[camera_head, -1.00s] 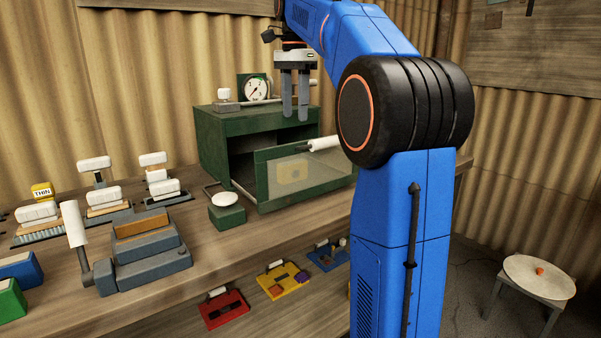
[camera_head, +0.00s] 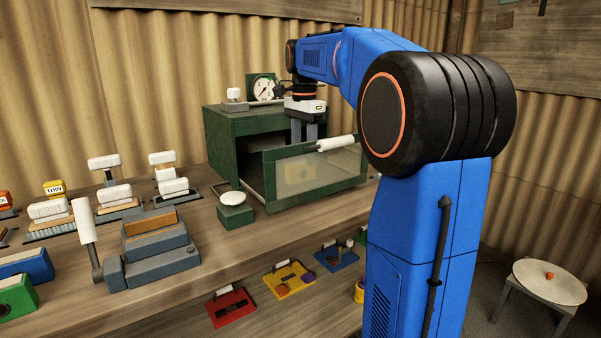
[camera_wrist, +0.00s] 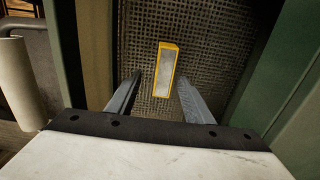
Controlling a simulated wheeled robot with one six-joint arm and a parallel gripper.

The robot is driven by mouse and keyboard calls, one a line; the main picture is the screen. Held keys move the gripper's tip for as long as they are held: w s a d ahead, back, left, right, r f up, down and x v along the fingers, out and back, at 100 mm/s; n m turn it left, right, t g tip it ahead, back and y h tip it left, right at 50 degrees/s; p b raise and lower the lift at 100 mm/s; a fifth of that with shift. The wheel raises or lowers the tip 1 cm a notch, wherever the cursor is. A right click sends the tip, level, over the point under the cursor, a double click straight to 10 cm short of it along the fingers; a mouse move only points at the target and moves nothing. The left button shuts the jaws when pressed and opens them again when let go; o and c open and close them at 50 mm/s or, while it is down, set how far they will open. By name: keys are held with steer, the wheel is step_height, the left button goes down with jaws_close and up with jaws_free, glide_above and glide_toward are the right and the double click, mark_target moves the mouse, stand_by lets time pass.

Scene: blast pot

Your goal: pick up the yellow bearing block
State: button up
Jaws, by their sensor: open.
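The yellow bearing block (camera_wrist: 166,70) has a pale grey top face and lies on a dark mesh floor in the wrist view. In the head view, a dim yellow shape shows through the glazed green front panel (camera_head: 345,183) of the green cabinet (camera_head: 222,150). My gripper (camera_wrist: 160,88) is open and points down, with the block showing between and just beyond its fingertips. The remaining height above the block is hard to tell. In the head view my gripper (camera_head: 303,131) is behind the panel's top edge, its fingertips partly hidden.
Green walls flank the mesh floor closely in the wrist view. A white roller handle (camera_head: 336,143) sits on the panel's top edge. A dial gauge (camera_head: 263,89) stands on the cabinet. A green block with a white knob (camera_head: 235,207) stands in front, and a grey vise-like fixture (camera_head: 155,262) at left.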

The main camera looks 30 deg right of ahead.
steer(key=shift+w+a+f, duration=0.15)
steer(key=shift+w+f, duration=0.05)
steer(key=shift+f, duration=1.05)
steer(key=shift+w+a+f, duration=0.15)
steer(key=shift+f, duration=1.1)
jaws_close()
